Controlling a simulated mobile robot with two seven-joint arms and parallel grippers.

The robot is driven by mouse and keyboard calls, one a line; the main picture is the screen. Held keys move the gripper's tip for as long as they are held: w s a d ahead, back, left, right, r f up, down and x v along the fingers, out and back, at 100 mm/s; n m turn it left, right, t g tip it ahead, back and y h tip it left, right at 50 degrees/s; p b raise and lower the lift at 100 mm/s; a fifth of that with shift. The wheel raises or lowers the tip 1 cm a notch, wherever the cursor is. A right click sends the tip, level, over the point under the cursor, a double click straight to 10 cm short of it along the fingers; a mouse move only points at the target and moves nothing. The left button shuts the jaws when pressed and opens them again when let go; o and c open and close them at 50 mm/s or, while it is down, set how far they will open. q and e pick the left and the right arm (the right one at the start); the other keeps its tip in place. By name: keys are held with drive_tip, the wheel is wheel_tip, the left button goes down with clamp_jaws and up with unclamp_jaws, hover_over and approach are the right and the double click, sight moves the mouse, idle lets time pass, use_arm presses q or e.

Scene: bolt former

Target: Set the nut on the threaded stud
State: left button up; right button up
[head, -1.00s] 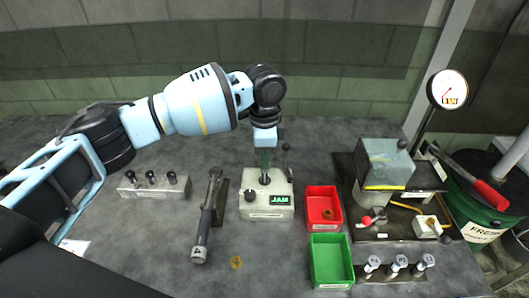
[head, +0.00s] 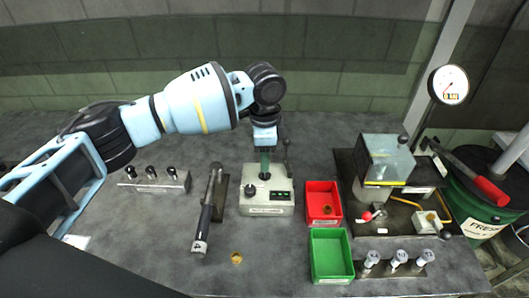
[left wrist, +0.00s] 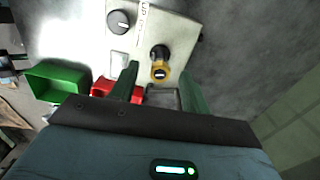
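The grey fixture box (head: 266,207) stands mid-table, with a dark upright stud (head: 264,177) on top. In the left wrist view a brass nut (left wrist: 160,72) appears around the end of the dark stud (left wrist: 158,52); how far down it sits I cannot tell. My left gripper (head: 265,165) points down right above the stud. Its two green fingers (left wrist: 159,72) stand apart on either side of the nut, with a visible gap to each. My right gripper is not in view.
A lever (head: 287,150) rises at the box's back right corner. Another brass nut (head: 236,257) lies on the table near a dark handled tool (head: 207,215).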

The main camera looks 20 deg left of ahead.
use_arm(q)
drive_tip(key=shift+r, duration=3.9)
